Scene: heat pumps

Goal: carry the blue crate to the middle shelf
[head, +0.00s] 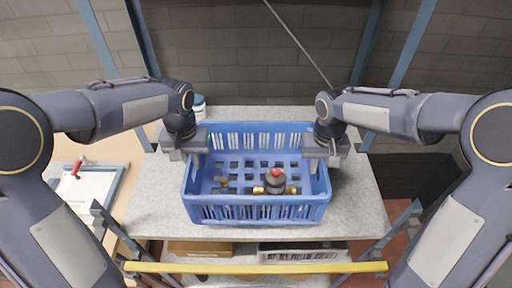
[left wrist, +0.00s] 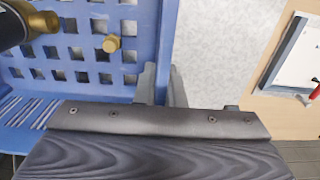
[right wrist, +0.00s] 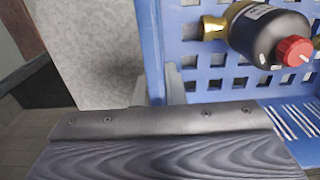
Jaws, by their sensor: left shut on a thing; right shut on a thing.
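The blue crate (head: 258,211) is a slotted plastic box on a grey speckled shelf top (head: 160,205); I cannot tell whether it touches that surface. A black pump part with a red cap and brass ends (head: 276,181) lies inside, with a small brass fitting (head: 223,182) to its left. My left gripper (head: 195,158) is shut on the crate's left wall, also seen in the left wrist view (left wrist: 166,60). My right gripper (head: 322,160) is shut on the right wall, also seen in the right wrist view (right wrist: 153,50). The fingertips are partly hidden.
A yellow bar (head: 256,267) crosses the front below the top, with a lower level holding a cardboard box (head: 200,248) and a grey bin (head: 300,252). A blue-lidded container (head: 199,104) stands behind left. A wooden table (head: 125,150) with a white board (head: 92,190) is at left.

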